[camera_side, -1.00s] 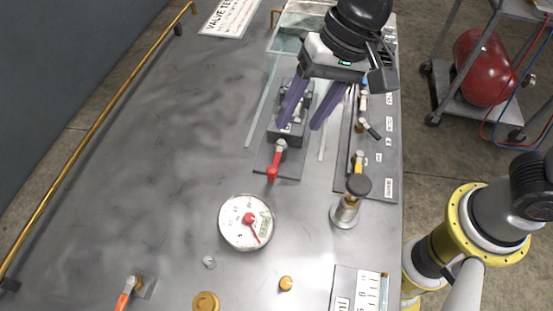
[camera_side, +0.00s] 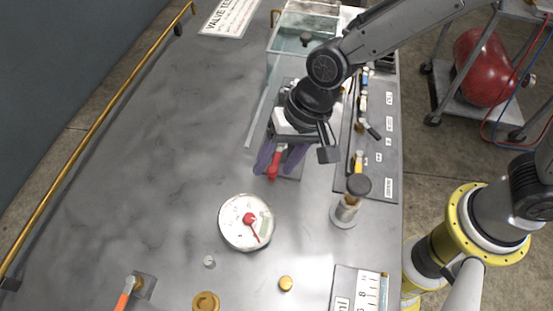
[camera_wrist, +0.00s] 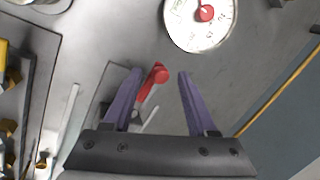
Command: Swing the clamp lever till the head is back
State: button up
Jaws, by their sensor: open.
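The clamp lever (camera_side: 273,172) has a red grip and points toward the front of the bench in the side view. In the wrist view the red lever (camera_wrist: 157,77) lies between my two purple fingers, nearer the left one, with a gap on each side. My gripper (camera_side: 279,171) is open, pointing down over the lever, with a finger to each side of it. It also shows in the wrist view (camera_wrist: 155,75). The clamp's base plate (camera_side: 291,171) shows only in part. The clamp head is hidden behind my gripper and wrist.
A round dial gauge (camera_side: 245,222) lies in front of the lever. A black-knobbed post (camera_side: 345,208) stands to the right, beside a panel (camera_side: 378,180) of small valves. A glass tank (camera_side: 300,42) is behind. The bench's left side is clear.

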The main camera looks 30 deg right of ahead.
grip_shut()
jog(key=shift+w+a+r, duration=0.15)
jog(key=shift+r, duration=0.05)
dwell(1.1)
